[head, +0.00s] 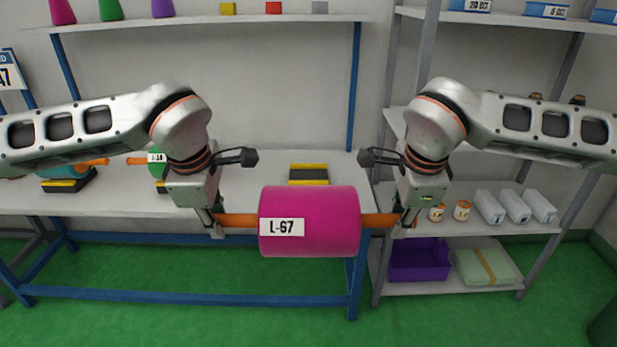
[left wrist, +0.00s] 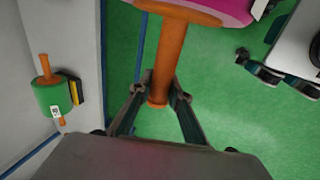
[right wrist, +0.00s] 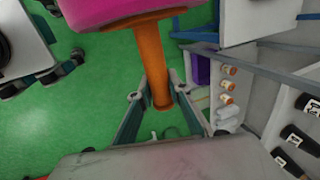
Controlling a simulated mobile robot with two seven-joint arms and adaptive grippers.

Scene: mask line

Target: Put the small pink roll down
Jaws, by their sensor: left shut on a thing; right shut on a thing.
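The pink roll (head: 325,225), labelled L-67, hangs level in the air in front of the table's front edge. Its orange core sticks out at both ends. My left gripper (head: 218,222) is shut on the left core end, which also shows in the left wrist view (left wrist: 168,60). My right gripper (head: 400,222) is shut on the right core end, which also shows in the right wrist view (right wrist: 150,60). A black and yellow cradle (head: 309,175) is on the table behind the roll and looks empty; the roll hides none of its top.
The white table (head: 240,185) has blue legs. A green roll (left wrist: 52,97) and a teal roll (head: 62,171) sit to the left on it. A grey shelf rack (head: 375,270) stands close at the right, with small jars, white boxes and a purple bin (head: 420,262).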

